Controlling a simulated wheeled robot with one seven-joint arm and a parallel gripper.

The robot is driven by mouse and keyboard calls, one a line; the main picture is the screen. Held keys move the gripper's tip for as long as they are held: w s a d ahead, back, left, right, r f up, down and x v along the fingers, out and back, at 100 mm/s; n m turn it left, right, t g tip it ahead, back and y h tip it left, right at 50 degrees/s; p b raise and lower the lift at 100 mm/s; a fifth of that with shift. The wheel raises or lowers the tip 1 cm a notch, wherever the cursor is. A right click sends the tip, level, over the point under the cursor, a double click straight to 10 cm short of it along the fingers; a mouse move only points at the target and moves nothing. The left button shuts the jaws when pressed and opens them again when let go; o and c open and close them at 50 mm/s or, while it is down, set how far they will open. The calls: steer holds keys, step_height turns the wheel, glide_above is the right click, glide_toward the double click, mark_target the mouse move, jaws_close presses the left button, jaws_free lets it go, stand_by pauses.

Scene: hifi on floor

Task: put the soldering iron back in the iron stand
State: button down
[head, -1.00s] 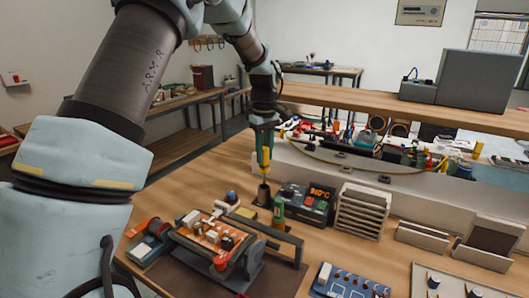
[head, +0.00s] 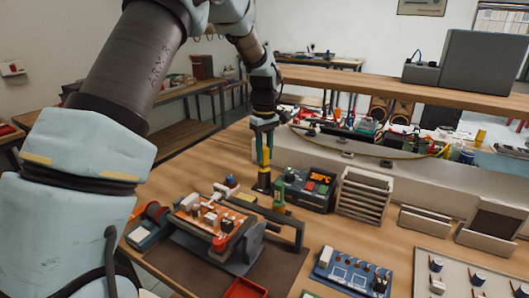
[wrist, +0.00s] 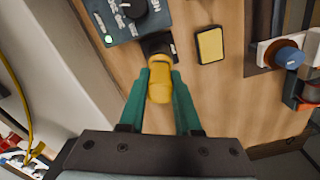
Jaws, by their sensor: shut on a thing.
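My gripper (head: 264,150) has green fingers and points down at the back of the bench. It is shut on the yellow handle of the soldering iron (wrist: 160,82), which stands roughly upright between the fingers. The handle also shows as a thin yellow strip in the head view (head: 265,156). The dark iron stand (head: 263,181) is directly below the fingers. In the wrist view the stand (wrist: 157,42) shows just beyond the handle. The iron's tip is hidden; I cannot tell how deep it sits in the stand.
The soldering station (head: 310,189) with a lit display is just right of the stand. A green bottle (head: 279,195) is close in front. A yellow sponge (wrist: 210,45) lies near the stand. A board holder (head: 215,222) and a grey rack (head: 360,205) are nearby.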

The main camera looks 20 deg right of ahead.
steer(key=c, duration=0.5)
jaws_free()
steer(key=shift+o, duration=0.2)
steer(key=o, duration=0.5)
steer(key=shift+c, duration=0.2)
steer(key=shift+r+p, duration=2.7)
steer(key=shift+r, duration=0.9)
steer(key=shift+f, duration=0.1)
